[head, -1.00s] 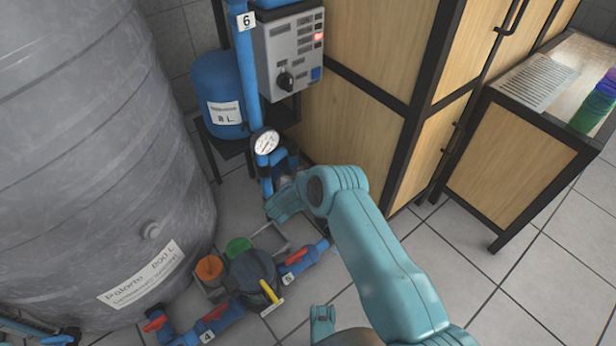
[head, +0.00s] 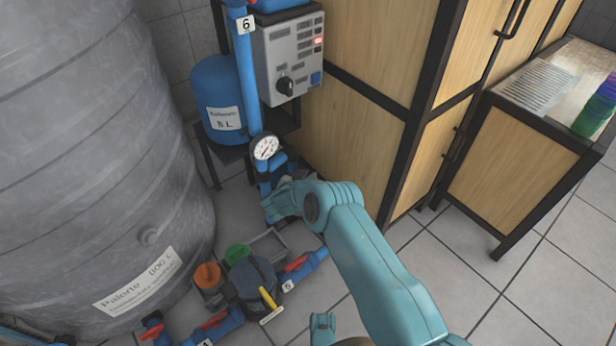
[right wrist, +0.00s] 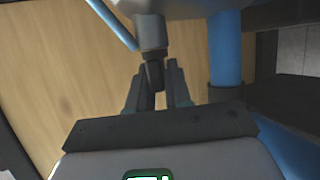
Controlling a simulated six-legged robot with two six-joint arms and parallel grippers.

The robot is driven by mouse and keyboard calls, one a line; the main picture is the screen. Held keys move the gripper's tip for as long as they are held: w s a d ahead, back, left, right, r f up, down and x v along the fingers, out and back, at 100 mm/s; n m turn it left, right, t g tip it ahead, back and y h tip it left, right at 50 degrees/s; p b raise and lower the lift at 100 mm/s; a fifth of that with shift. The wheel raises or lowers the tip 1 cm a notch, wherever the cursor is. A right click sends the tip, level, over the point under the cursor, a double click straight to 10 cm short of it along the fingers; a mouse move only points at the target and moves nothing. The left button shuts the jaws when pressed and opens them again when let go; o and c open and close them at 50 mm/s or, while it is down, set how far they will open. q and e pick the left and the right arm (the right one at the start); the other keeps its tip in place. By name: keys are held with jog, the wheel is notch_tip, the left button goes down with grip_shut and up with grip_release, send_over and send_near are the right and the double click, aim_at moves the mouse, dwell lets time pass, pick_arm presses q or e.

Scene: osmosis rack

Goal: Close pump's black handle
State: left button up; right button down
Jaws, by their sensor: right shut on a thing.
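My right gripper (head: 268,207) is low beside the blue pipe under the round pressure gauge (head: 265,147). In the right wrist view its two dark fingers (right wrist: 157,90) stand on either side of a small black handle (right wrist: 154,73) and are shut on it. The handle hangs below a grey fitting (right wrist: 151,32). In the head view the handle is hidden by my gripper and wrist, and the pump body around it cannot be made out.
A large grey tank (head: 90,150) stands at left. Floor valves with red handles (head: 296,262) and a yellow-handled unit (head: 268,298) lie below my gripper. A wooden cabinet (head: 375,60) rises close on the right. The tiled floor (head: 480,300) at lower right is clear.

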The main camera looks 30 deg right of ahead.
jog(key=shift+m+g+h, duration=0.7)
jog(key=shift+m+g, duration=0.9)
jog(key=shift+g, duration=0.2)
jog(key=c, duration=1.1)
grip_release()
jog(key=shift+c, duration=0.2)
jog(key=shift+a+r+p, duration=0.35)
jog(key=shift+a, duration=0.1)
jog(key=a, duration=0.1)
jog(key=a+p, duration=0.1)
jog(key=a, duration=0.1)
jog(key=shift+s+a+r, duration=0.15)
jog(key=shift+s+a, duration=0.15)
jog(key=shift+s, duration=0.1)
pick_arm(q)
jog(key=shift+s+d+r, duration=0.1)
jog(key=shift+s+r, duration=0.4)
jog(key=shift+r, duration=0.25)
pick_arm(e)
jog(key=s+a, duration=0.2)
jog(key=a, duration=0.6)
jog(key=shift+a+f, duration=0.2)
jog(key=shift+f, duration=0.05)
